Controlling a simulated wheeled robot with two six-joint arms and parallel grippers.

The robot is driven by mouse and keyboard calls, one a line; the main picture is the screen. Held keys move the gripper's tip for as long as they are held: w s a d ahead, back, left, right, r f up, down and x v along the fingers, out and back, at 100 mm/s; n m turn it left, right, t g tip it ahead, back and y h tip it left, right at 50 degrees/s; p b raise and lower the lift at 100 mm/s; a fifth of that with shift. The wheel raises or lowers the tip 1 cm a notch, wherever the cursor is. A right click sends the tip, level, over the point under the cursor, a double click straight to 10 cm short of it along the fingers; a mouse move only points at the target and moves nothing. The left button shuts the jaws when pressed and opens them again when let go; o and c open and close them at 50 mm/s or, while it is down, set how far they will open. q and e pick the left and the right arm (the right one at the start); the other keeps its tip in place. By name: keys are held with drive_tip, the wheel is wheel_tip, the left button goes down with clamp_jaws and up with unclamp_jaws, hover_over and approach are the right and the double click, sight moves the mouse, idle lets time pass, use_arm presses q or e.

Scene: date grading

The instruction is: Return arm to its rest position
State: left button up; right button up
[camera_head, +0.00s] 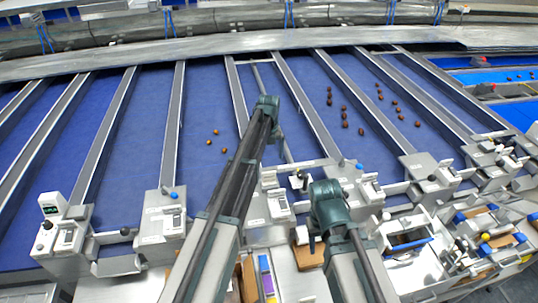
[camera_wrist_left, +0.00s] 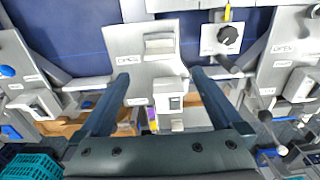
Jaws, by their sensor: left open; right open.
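My left arm (camera_head: 248,150) reaches up from the bottom centre over the blue sorting lanes in the head view. Its gripper cannot be made out there. In the left wrist view my left gripper (camera_wrist_left: 158,75) is open, with nothing between its fingers. It is above a grey lane-end control unit with a white switch box (camera_wrist_left: 170,98). My right arm (camera_head: 332,210) shows a bent teal joint to the right of the left arm in the head view. I see no right gripper fingers.
Orange-brown dates (camera_head: 212,141) lie on a blue lane left of my left arm. Several darker dates (camera_head: 361,131) lie on lanes at the right. Metal dividers (camera_head: 172,125) and control units (camera_head: 160,230) line the front. A teal crate (camera_wrist_left: 30,166) shows in the left wrist view.

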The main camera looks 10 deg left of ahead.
use_arm(q)
drive_tip(key=s+a+n, duration=0.1)
drive_tip(key=s+n, duration=2.7)
drive_tip(key=n, duration=0.3)
drive_tip(key=s+d+f+m+b, duration=0.1)
drive_tip(key=s+d+f+b, duration=0.1)
drive_tip(key=f+b, duration=0.5)
drive_tip(key=s+d+f+m+b, duration=0.1)
drive_tip(key=s+d+f+b, duration=0.1)
drive_tip(key=d+f+b, duration=0.3)
drive_tip(key=s+d+f+m+y+b, duration=0.1)
drive_tip(key=s+d+f+b, duration=0.1)
drive_tip(key=f+b, duration=0.8)
drive_tip(key=shift+s+d, duration=0.2)
drive_tip(key=shift+d, duration=0.65)
